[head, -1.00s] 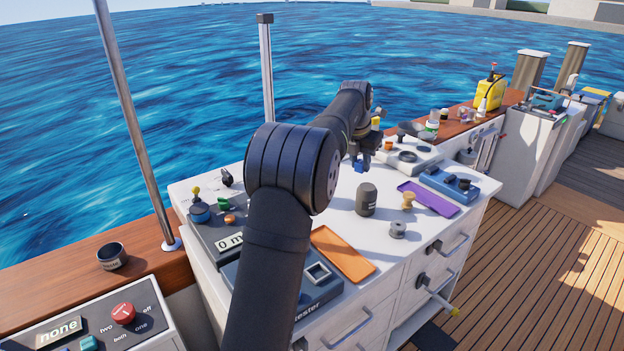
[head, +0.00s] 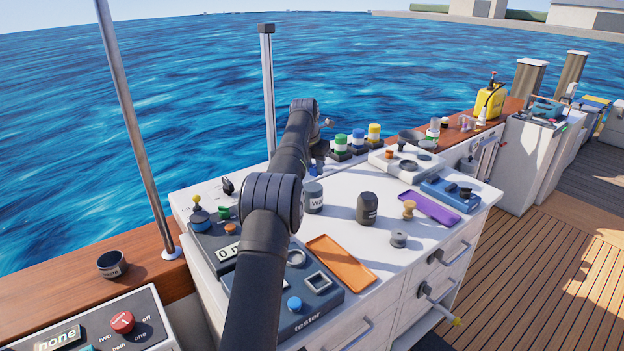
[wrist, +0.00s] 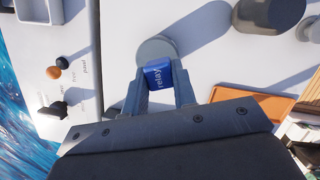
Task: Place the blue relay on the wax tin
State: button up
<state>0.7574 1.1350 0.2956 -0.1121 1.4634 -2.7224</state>
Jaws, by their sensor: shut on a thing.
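My gripper (wrist: 158,85) is shut on the blue relay (wrist: 158,75), whose white lettering shows between the fingers in the wrist view. In the head view the relay (head: 313,171) is a small blue patch under my wrist, partly hidden by the arm. The wax tin (head: 314,200) is a grey round tin with a partly hidden label, standing on the white counter just below the relay. In the wrist view its round grey top (wrist: 156,47) lies behind the relay, which overlaps its near edge. I cannot tell the gap between them.
A dark canister (head: 367,208) stands right of the tin. An orange tray (head: 341,262), a tester box (head: 318,302) and a grey spool (head: 398,239) lie nearer. White counter is bare around the tin.

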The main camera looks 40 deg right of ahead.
aim_at(311, 175)
jog(key=shift+w+a+f, duration=0.15)
jog(key=shift+w+f, duration=0.2)
jog(key=shift+w, duration=0.15)
jog(key=shift+f, duration=1.95)
jog(key=shift+f, duration=0.1)
jog(key=o, duration=1)
jog(key=v, duration=1.2)
